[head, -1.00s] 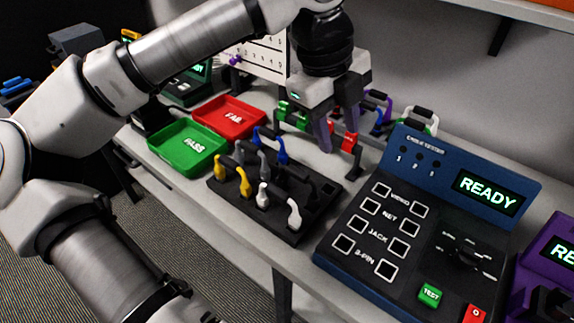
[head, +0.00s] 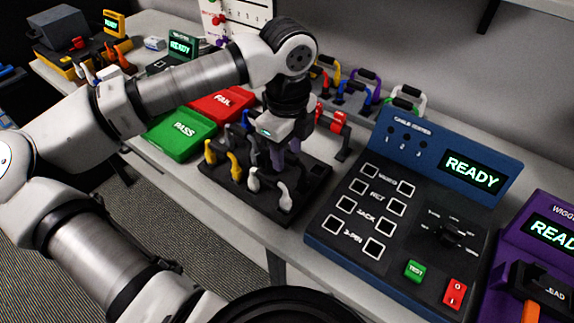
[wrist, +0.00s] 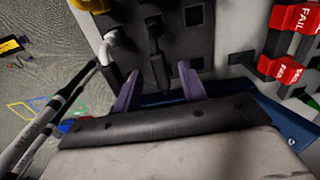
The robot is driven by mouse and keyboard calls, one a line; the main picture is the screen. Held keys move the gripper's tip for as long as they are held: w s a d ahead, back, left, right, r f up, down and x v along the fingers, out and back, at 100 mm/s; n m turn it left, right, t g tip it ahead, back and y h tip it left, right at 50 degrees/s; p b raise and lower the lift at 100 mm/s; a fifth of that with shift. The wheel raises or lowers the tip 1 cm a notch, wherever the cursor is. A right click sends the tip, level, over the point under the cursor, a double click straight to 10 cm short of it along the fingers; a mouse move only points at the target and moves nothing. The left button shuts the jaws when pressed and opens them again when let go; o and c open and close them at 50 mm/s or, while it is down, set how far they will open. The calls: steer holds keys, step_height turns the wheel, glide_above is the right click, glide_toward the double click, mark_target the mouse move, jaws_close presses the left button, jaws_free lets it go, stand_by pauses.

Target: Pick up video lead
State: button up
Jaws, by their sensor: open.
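Several leads stand in a black rack (head: 240,197) on the table. No label tells me which one is the video lead. My gripper (head: 285,160) is low over the rack's back right part, fingers pointing down. In the wrist view, my gripper (wrist: 160,88) has its two purple fingers apart and nothing clearly held. A black lead (wrist: 155,50) lies just ahead, in line with the gap. The white lead (wrist: 108,45) is left of it.
A blue cable tester (head: 400,215) reading READY stands close to the right of the rack. A green PASS tray (head: 181,135) and a red FAIL tray (head: 222,103) are to the left. More leads on stands (head: 360,90) are behind.

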steer(key=shift+w+f+p, duration=0.1)
steer(key=shift+f+p, duration=0.25)
steer(key=shift+f, duration=1.45)
jaws_close()
steer(key=shift+r, duration=0.1)
step_height(320, 180, up, 23)
steer(key=shift+b, duration=0.3)
